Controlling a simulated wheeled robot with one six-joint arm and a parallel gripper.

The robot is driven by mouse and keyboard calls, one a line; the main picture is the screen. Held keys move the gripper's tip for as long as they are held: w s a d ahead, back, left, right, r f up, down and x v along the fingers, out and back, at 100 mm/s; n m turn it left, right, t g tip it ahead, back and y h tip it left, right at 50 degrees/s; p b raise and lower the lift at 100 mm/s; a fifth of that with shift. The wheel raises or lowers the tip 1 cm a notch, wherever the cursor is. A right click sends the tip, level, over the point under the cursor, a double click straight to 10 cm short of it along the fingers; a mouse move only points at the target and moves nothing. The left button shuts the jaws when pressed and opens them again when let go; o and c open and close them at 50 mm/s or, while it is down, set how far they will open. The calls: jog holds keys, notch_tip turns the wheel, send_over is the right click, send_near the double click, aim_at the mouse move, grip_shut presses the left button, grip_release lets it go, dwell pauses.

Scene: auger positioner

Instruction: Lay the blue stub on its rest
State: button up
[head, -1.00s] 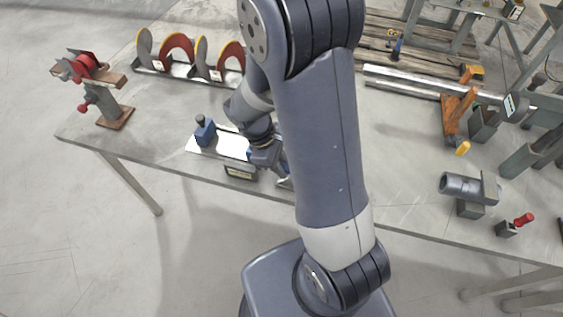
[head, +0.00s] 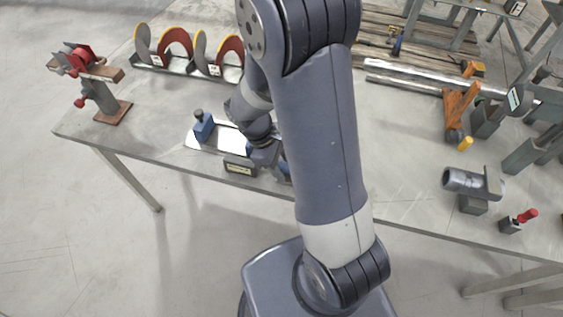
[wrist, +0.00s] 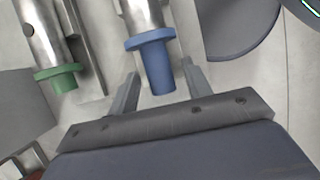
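The blue stub (wrist: 157,68) shows in the wrist view as a blue collar and blue end on a bare metal cylinder. My gripper (wrist: 160,70) is open, with one finger on each side of the blue end and a gap visible on both sides. In the head view my gripper (head: 268,160) is low over the front edge of the bench, beside a bright plate (head: 232,142); my arm hides much of that spot. The blue stub cannot be made out clearly there. I cannot tell which part is its rest.
A green-collared metal cylinder (wrist: 60,78) lies left of the blue stub. A blue block with a black knob (head: 203,128) stands on the plate's left. A small labelled box (head: 240,165) sits at the bench edge. A grey cylinder on a block (head: 468,182) stands right.

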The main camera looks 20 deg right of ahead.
jog(key=v, duration=1)
jog(key=shift+r+p, duration=0.4)
jog(key=shift+a, duration=0.1)
jog(key=b+x, duration=0.1)
jog(key=x, duration=0.9)
jog(key=shift+f, duration=0.35)
jog(key=shift+r+p, duration=1.4)
jog(key=shift+r, duration=0.25)
